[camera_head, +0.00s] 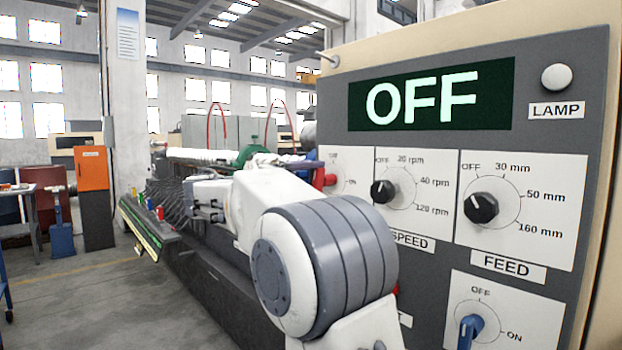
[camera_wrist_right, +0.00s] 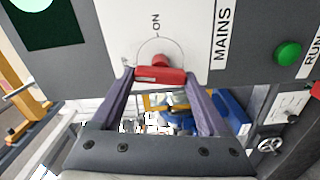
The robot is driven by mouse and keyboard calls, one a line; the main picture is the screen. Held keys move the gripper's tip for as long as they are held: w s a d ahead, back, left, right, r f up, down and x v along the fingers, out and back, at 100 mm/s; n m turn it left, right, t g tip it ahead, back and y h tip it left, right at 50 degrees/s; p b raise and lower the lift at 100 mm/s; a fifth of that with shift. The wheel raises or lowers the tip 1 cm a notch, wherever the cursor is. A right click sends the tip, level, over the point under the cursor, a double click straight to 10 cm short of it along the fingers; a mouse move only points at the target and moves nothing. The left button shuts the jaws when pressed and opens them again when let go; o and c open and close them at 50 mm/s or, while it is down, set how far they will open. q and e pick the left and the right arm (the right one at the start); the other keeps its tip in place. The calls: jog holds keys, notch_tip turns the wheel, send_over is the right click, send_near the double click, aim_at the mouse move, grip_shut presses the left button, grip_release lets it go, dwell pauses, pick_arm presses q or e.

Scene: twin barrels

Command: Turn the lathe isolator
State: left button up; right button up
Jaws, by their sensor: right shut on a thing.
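The lathe isolator is a red handle (camera_wrist_right: 160,75) on a white plate marked MAINS in the right wrist view. An ON mark shows on its dial; the handle lies across the picture, and which mark it points to is unclear. It also shows as a red handle (camera_head: 327,177) at the left edge of the grey control panel (camera_head: 430,144) in the head view, partly behind my right arm. My right gripper (camera_wrist_right: 160,78) is shut on the handle, one finger at each end. It shows small in the head view (camera_head: 308,166). My left gripper is not in view.
The panel's display (camera_head: 432,94) reads OFF. Black speed (camera_head: 383,191) and feed (camera_head: 481,207) knobs and a blue-handled switch (camera_head: 470,330) sit right of my arm. A green button (camera_wrist_right: 288,54) is beside MAINS.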

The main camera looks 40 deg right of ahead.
jog(key=shift+n+p, duration=0.35)
jog(key=shift+n, duration=0.65)
jog(key=shift+f, duration=0.1)
jog(key=o, duration=1.2)
jog(key=shift+o, duration=0.2)
jog(key=a, duration=1)
jog(key=shift+s+a+b, duration=0.3)
jog(key=shift+s+b, duration=0.1)
